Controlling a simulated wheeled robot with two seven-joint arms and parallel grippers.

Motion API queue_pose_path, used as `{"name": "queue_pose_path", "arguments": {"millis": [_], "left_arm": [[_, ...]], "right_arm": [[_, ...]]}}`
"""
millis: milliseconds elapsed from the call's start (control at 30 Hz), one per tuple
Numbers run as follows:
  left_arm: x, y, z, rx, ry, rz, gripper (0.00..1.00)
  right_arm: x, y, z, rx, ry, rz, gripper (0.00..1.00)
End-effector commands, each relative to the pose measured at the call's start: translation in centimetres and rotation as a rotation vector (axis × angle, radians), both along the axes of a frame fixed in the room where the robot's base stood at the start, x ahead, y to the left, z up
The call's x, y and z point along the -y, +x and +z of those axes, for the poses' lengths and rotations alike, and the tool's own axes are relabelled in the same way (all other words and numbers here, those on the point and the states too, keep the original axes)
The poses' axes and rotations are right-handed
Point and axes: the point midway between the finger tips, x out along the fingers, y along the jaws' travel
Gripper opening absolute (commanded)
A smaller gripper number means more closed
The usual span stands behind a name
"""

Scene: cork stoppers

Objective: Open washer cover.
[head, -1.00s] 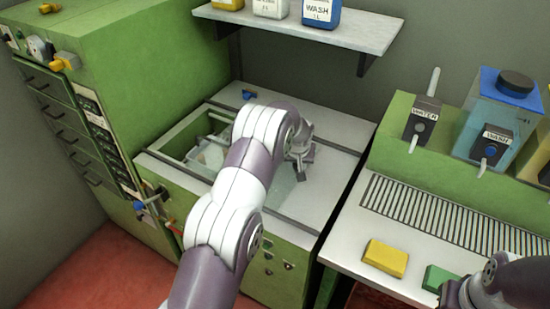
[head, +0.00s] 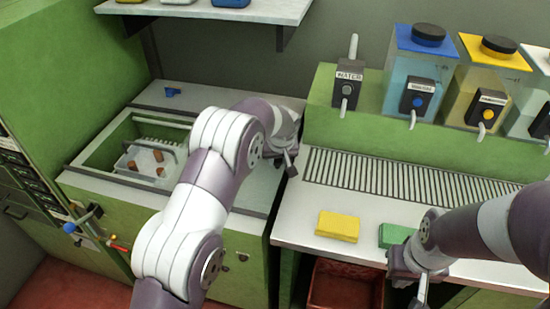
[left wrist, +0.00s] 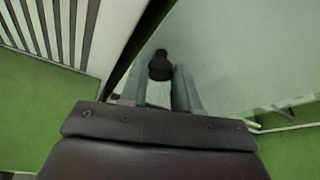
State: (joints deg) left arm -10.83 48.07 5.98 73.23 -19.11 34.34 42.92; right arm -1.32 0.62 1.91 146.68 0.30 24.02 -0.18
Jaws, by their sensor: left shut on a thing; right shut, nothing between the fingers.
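The washer (head: 150,205) is a green cabinet with a pale top at the left. Its well is open in the head view, showing a clear basket (head: 133,151) with a few brown corks (head: 158,156). The translucent washer cover (head: 257,186) lies to the right of the well, partly hidden by my left arm. My left gripper (head: 290,160) is over the washer's right end. In the left wrist view its fingers (left wrist: 162,88) are shut on the cover's dark knob (left wrist: 160,66), with the pale cover (left wrist: 235,50) around it. My right gripper (head: 422,290) is shut and empty at the front right.
A counter with a slatted drain (head: 400,185) stands to the right, holding a yellow block (head: 338,226) and a green block (head: 394,235). Liquid tanks (head: 415,75) stand behind it. A shelf (head: 215,10) overhangs the washer. A red bin (head: 340,285) is below the counter.

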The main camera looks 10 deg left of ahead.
Motion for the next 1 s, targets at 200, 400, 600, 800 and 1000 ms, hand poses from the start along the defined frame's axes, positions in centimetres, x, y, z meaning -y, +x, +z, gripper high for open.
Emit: {"name": "queue_pose_path", "arguments": {"millis": [200,400,600,800,1000], "left_arm": [[0.0,0.1,0.2,0.003,-0.001,-0.001,0.56],[0.0,0.1,0.1,0.002,0.0,0.0,0.56],[0.2,-0.4,1.5,0.005,-0.002,0.0,0.56],[0.8,-2.4,6.4,0.007,-0.002,-0.001,0.56],[1.4,-4.0,10.4,0.005,-0.001,-0.002,0.56]], "right_arm": [[0.0,0.0,0.0,0.0,0.0,0.0,0.0],[0.0,0.0,0.0,0.0,0.0,0.0,0.0],[0.0,0.0,-0.3,0.0,0.0,0.0,0.0],[0.0,0.0,-0.9,0.0,0.0,0.0,0.0],[0.0,0.0,-1.2,0.0,0.0,0.0,0.0]]}}
